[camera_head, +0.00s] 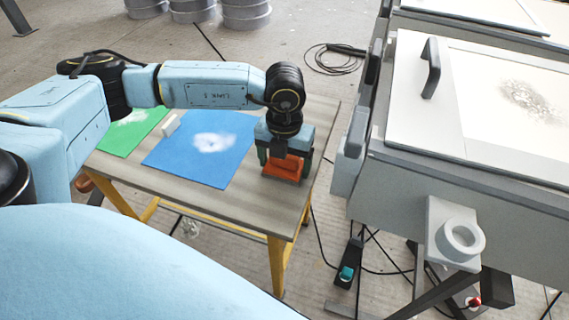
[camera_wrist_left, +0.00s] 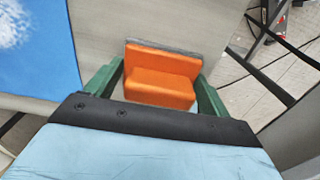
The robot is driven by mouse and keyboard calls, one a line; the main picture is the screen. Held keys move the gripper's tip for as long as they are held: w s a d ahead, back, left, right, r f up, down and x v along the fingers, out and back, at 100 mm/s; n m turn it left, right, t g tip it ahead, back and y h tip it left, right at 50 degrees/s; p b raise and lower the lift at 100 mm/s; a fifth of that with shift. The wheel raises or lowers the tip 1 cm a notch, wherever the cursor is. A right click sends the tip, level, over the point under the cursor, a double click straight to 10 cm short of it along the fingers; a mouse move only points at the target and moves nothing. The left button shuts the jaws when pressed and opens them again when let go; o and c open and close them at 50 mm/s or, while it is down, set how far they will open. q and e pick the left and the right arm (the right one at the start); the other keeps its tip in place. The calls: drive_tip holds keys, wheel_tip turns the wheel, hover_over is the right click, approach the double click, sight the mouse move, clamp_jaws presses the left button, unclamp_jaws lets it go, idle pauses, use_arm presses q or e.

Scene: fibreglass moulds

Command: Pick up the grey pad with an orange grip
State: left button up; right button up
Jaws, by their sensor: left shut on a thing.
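The grey pad with an orange grip (camera_head: 283,168) is at the right end of the wooden table, under my left gripper (camera_head: 285,158). In the left wrist view its orange grip (camera_wrist_left: 161,78) sits between the two green fingers of the left gripper (camera_wrist_left: 158,84), and a thin grey edge of the pad shows behind it. The left gripper is shut on the orange grip. I cannot tell whether the pad touches the table. My right gripper is in neither view.
The table (camera_head: 235,208) carries a blue sheet (camera_head: 205,165) with a white patch, a green sheet (camera_head: 122,136) and a small white block (camera_head: 171,125). Cables lie on the floor.

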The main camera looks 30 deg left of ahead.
use_arm(q)
drive_tip(key=shift+r, duration=0.1)
drive_tip(key=shift+r, duration=0.25)
drive_tip(key=shift+r+p, duration=0.3)
drive_tip(key=shift+r, duration=0.05)
wheel_tip(320, 180, up, 9)
drive_tip(key=shift+f+p, duration=0.15)
drive_tip(key=shift+p, duration=1.05)
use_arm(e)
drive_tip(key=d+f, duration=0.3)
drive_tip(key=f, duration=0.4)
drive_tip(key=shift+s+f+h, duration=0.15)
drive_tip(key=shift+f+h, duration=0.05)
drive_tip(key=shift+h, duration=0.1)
